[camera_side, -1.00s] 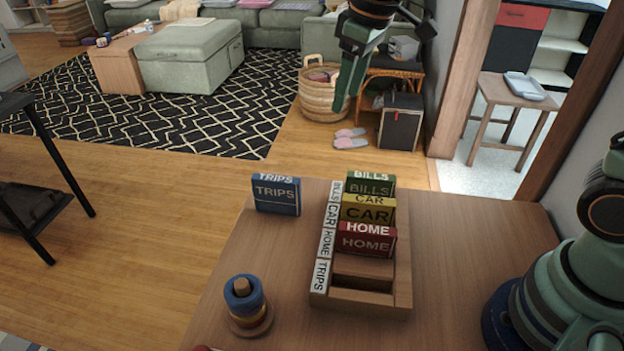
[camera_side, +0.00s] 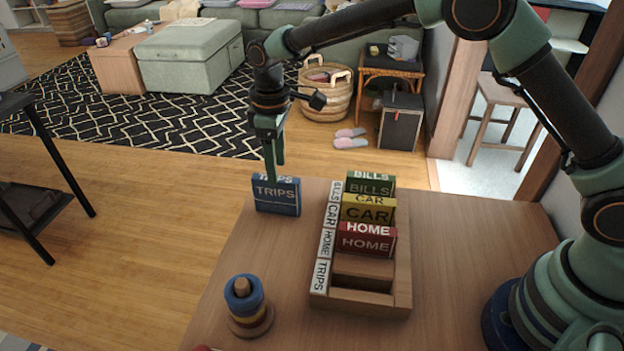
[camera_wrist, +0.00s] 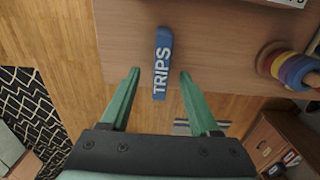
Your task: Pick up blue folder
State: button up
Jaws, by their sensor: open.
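The blue folder (camera_side: 277,197), marked TRIPS, stands upright at the far left corner of the table, left of the wooden rack. My gripper (camera_side: 272,165) is over it in the side view, its fingers reaching down to its top edge. In the wrist view the blue folder (camera_wrist: 162,62) shows its narrow top between and just beyond my open fingers (camera_wrist: 158,75), with nothing held. I cannot tell if a finger touches it. The wooden rack (camera_side: 362,298) holds green BILLS (camera_side: 370,186), yellow CAR (camera_side: 367,211) and red HOME (camera_side: 366,241) folders; its front slot, labelled TRIPS, is empty.
A ring stacker (camera_side: 247,305) stands at the table's front left. The tabletop (camera_side: 285,262) is bare between it and the blue folder. The table's left edge is close beside the folder, with wooden floor (camera_side: 150,215) beyond.

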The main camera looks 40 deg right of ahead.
aim_at(277, 191)
jog(key=shift+a+f, duration=0.2)
jog(key=shift+f, duration=3.65)
grip_shut()
